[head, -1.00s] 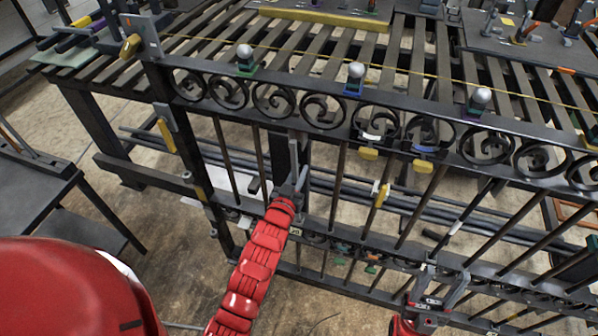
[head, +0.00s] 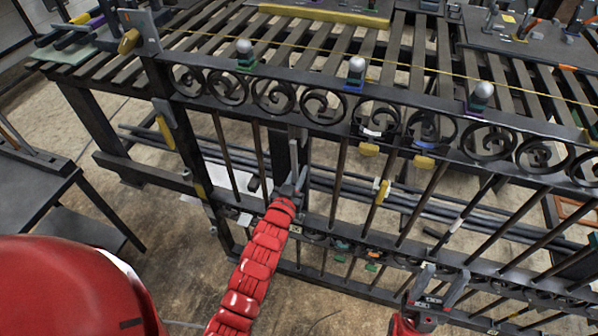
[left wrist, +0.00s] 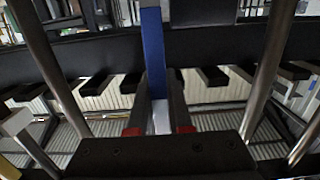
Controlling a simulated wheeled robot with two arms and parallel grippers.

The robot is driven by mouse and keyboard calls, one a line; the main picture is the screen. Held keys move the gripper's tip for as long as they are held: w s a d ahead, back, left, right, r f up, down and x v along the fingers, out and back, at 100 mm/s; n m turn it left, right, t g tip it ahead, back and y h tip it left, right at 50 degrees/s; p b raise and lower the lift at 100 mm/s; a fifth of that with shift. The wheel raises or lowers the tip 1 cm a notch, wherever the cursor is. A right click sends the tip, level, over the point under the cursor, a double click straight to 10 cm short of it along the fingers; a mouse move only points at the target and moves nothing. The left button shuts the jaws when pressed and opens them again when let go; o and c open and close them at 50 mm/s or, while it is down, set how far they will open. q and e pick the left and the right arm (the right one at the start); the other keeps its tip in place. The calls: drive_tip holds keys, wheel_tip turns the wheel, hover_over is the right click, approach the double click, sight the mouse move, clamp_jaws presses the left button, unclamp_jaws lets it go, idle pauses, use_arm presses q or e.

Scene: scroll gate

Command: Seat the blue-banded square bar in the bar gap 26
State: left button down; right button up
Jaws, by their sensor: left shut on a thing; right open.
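My left gripper (head: 297,182) is at the near face of the dark scroll gate (head: 395,110), below the scroll row. In the left wrist view it (left wrist: 158,112) is shut on the blue-banded square bar (left wrist: 153,55). The bar stands upright there, with a blue face above and a pale section between the fingers. Round bars stand apart on both sides of the gripper. No number 26 is readable, and whether the bar is seated cannot be told. My right gripper (head: 436,284) is open and empty, low by the gate's lower rail.
A slatted bench (head: 400,62) lies behind the gate. Silver balls on coloured bases (head: 356,70) stand along the top rail. Yellow-handled clamps (head: 166,134) hang on the gate's left post. A dark side table (head: 35,200) stands at left. Open floor (head: 160,270) lies in front.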

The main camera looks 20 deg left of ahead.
use_arm(q)
drive_tip(key=shift+w+g+p, duration=0.4)
drive_tip(key=shift+w+p, duration=0.05)
drive_tip(key=shift+w, duration=0.8)
idle(0.7)
drive_tip(key=c, duration=0.8)
unclamp_jaws()
drive_tip(key=shift+o, duration=0.2)
drive_tip(key=shift+s, duration=0.1)
drive_tip(key=s+r+b, duration=0.1)
drive_tip(key=s+r, duration=0.1)
drive_tip(key=s, duration=1.5)
drive_tip(key=shift+a, duration=0.25)
drive_tip(key=shift+r, duration=0.15)
